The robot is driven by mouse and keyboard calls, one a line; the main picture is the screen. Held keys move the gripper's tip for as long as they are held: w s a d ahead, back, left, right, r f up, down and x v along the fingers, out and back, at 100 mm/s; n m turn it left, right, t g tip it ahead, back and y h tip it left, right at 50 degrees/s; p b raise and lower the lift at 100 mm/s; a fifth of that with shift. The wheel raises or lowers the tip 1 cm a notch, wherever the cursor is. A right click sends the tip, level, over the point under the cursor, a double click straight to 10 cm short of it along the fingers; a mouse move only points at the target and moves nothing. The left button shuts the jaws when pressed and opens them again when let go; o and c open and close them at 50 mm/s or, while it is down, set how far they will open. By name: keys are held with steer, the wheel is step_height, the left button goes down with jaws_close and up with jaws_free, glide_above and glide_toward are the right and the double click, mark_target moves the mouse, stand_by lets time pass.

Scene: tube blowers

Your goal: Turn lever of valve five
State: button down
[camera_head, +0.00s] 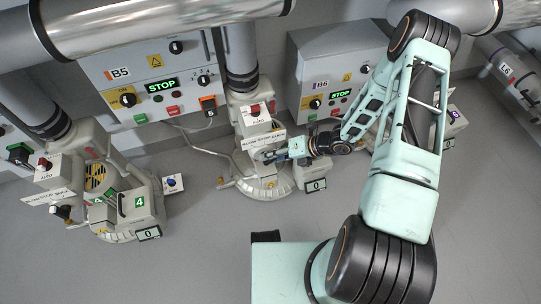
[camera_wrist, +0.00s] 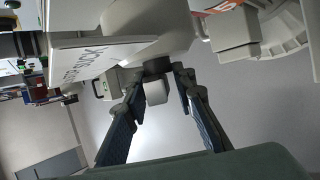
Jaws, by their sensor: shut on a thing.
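The valve five unit (camera_head: 255,122) is a pale grey machine on a round base, below and to the right of the B5 panel. My gripper (camera_head: 270,156) reaches it from the right, at the middle of its front. The lever's dark pivot shows just above. In the head view, the lever is mostly hidden by my gripper.
The B5 control box (camera_head: 150,75) with a green STOP display hangs behind, and the B6 box (camera_head: 335,70) stands right of it. A number four unit (camera_head: 115,200) stands at left. A white sign plate (camera_wrist: 90,60) is close left of the fingers. Grey floor lies open in front.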

stand_by(0.3)
steer(key=c, duration=2)
jaws_free()
steer(key=shift+o, duration=0.2)
steer(key=v, duration=1.2)
steer(key=shift+w+d, duration=0.1)
